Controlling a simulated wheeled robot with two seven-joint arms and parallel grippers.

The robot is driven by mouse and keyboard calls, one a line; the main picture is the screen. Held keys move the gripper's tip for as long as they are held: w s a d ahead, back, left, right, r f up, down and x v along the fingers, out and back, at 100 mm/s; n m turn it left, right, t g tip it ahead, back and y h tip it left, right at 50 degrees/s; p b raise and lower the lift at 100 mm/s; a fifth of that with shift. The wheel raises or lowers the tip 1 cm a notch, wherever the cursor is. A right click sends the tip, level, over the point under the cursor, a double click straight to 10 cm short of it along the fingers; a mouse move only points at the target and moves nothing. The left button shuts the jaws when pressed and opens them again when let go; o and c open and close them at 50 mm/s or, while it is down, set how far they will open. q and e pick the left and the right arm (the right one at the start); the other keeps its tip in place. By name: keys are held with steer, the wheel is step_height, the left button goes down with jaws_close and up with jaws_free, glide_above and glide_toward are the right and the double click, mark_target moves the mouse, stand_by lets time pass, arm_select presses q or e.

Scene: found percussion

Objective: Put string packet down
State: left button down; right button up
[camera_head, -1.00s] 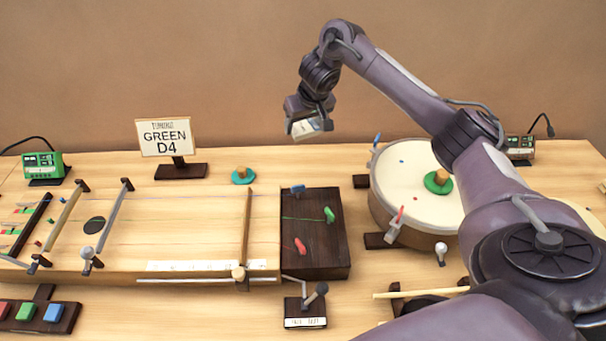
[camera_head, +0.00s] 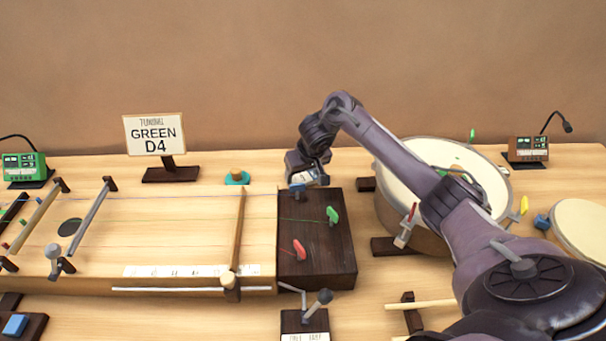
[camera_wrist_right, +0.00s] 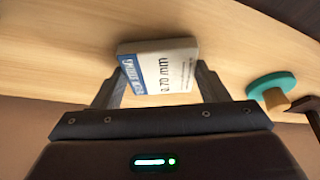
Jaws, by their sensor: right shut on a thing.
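In the head view the packet (camera_head: 308,177) is partly hidden under my right gripper (camera_head: 305,181), low behind the dark tuning block. I cannot tell whether the packet touches the table. My left gripper is not in view.
The dark block (camera_head: 318,255) with blue, green and red pegs stands just in front of my right gripper. A teal knob (camera_head: 237,178) lies to its left, also in the right wrist view (camera_wrist_right: 272,86). A drum (camera_head: 412,222) stands to the right. Bare table shows behind the block.

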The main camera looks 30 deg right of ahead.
mark_target(306, 179)
steer(key=shift+f, duration=0.1)
steer(key=o, duration=0.9)
steer(key=shift+o, duration=0.2)
steer(key=shift+r, duration=0.2)
steer(key=p+v, duration=0.1)
steer(key=v, duration=0.3)
steer(key=shift+r, duration=0.35)
steer(key=p+v, duration=0.5)
steer(key=v, duration=0.2)
steer(key=shift+s+p, duration=0.25)
steer(key=shift+p, duration=0.05)
steer(key=shift+a, duration=0.1)
